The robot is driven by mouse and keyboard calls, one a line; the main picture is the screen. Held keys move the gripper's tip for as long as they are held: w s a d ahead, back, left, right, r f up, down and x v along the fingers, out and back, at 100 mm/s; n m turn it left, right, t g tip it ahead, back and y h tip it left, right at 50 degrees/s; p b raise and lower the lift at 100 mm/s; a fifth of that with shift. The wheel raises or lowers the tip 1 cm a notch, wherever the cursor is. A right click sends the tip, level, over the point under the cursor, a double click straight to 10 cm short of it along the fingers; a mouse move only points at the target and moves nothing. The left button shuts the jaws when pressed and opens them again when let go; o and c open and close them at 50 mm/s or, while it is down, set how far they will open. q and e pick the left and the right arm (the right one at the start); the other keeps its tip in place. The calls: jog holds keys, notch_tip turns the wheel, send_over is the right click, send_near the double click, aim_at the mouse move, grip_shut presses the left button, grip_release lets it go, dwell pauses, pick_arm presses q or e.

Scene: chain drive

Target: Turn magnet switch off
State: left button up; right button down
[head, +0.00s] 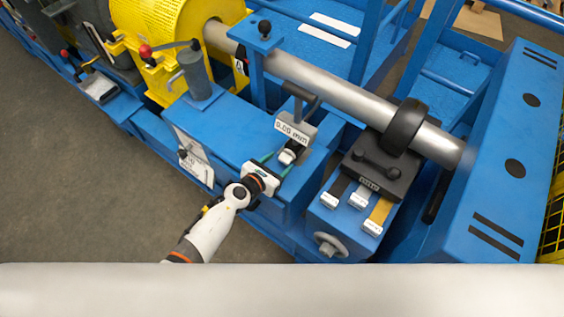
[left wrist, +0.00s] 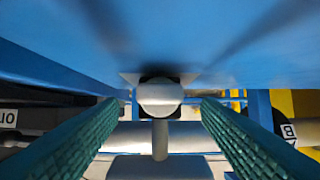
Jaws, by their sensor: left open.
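A measuring stand with a "0.00 mm" display (head: 291,131) stands on the blue machine bed in the head view. A small pale knob (head: 288,156) sits just below the display and looks like the magnet switch. My left gripper (head: 277,161) is open with its green fingers reaching toward that knob. In the left wrist view, a rounded grey-white knob (left wrist: 160,95) on a thin stem shows between the two spread green fingers (left wrist: 160,120). There is space on both sides of it. Whether the switch is on or off cannot be told. My right gripper is not in view.
A steel shaft (head: 335,95) runs behind the stand, with a black ring (head: 404,126) around it. A black block (head: 378,166) with labelled strips lies to the right. A lever with a red knob (head: 145,52) and a yellow guard (head: 170,20) are at upper left.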

aim_at(286, 159)
pick_arm(q)
jog(key=shift+b+x, duration=0.35)
jog(key=shift+x, duration=0.9)
jog(key=c, duration=1)
jog(key=shift+w+a+f+n+h+b, duration=0.15)
jog(key=shift+n+h+b, duration=0.15)
jog(key=shift+n+h, duration=0.25)
jog(key=shift+a+f+n+g+h+b, duration=0.1)
jog(key=shift+n+g+h+b, duration=0.45)
jog(key=shift+n, duration=0.3)
jog(key=shift+n+b, duration=0.3)
jog(key=shift+n, duration=0.2)
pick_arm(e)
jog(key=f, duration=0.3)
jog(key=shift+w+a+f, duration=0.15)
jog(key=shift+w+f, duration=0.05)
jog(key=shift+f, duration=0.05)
pick_arm(q)
jog(key=o, duration=1)
